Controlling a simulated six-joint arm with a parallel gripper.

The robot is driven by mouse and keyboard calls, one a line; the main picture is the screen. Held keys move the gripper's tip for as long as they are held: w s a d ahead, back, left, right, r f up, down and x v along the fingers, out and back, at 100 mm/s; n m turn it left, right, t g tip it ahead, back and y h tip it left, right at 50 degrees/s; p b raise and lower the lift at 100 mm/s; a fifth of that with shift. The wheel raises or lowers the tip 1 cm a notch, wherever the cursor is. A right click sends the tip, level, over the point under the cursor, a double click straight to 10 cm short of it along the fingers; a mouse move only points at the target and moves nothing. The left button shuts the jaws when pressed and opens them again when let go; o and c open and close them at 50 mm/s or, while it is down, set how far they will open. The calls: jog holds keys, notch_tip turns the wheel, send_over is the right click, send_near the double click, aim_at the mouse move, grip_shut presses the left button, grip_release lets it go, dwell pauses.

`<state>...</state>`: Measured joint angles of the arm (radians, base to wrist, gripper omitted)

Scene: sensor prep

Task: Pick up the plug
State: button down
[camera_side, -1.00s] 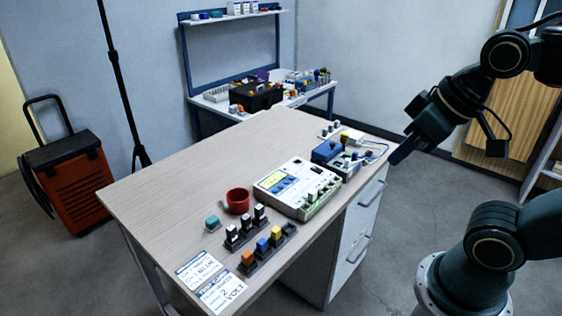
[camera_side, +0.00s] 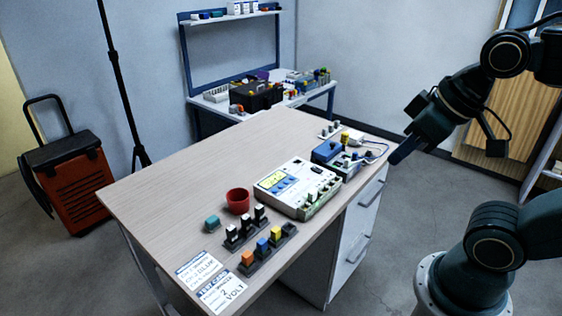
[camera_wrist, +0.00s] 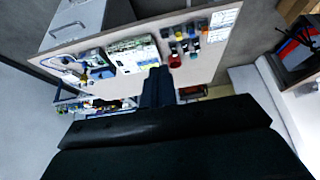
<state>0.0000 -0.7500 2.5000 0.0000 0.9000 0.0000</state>
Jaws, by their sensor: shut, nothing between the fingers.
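Several small plug-like pieces stand upright in two dark racks near the front of the desk. The rear rack (camera_side: 233,244) holds pieces with white tops. The front rack (camera_side: 256,268) holds an orange piece (camera_side: 247,258), a blue piece (camera_side: 262,246) and a yellow piece (camera_side: 276,233). I cannot tell which one is the plug. My gripper (camera_side: 398,156) is shut and empty, in the air beyond the desk's right edge, well apart from the racks. In the wrist view its fingers (camera_wrist: 157,85) point toward the desk, and the coloured pieces show beyond them.
A white meter box (camera_side: 312,200) and a blue box (camera_side: 326,152) with wires stand along the right side of the desk (camera_side: 180,180). A red cup (camera_side: 238,201) and teal block (camera_side: 212,222) sit left of the meter. The desk's left half is clear.

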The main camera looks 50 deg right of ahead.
jog(key=c, duration=1.3)
grip_release()
jog(key=w+d+f+m+g+y, duration=0.1)
jog(key=w+d+m+g, duration=0.1)
jog(key=w+m, duration=0.45)
jog(key=w+d+f+m+g+y, duration=0.1)
jog(key=w+d+m+g, duration=0.15)
jog(key=w, duration=0.65)
jog(key=w+d+f+m+y, duration=0.1)
jog(key=w+d+f+m, duration=0.1)
jog(key=d+f+m, duration=0.1)
jog(key=w+d+f+m, duration=0.3)
jog(key=d+f, duration=0.1)
jog(key=w+d+f+m+g+y, duration=0.1)
jog(key=w+d+f+m, duration=0.1)
jog(key=d+f+m, duration=0.1)
jog(key=shift+w+d+f+y, duration=0.2)
jog(key=shift+d+f+y, duration=0.1)
jog(key=shift+f, duration=0.25)
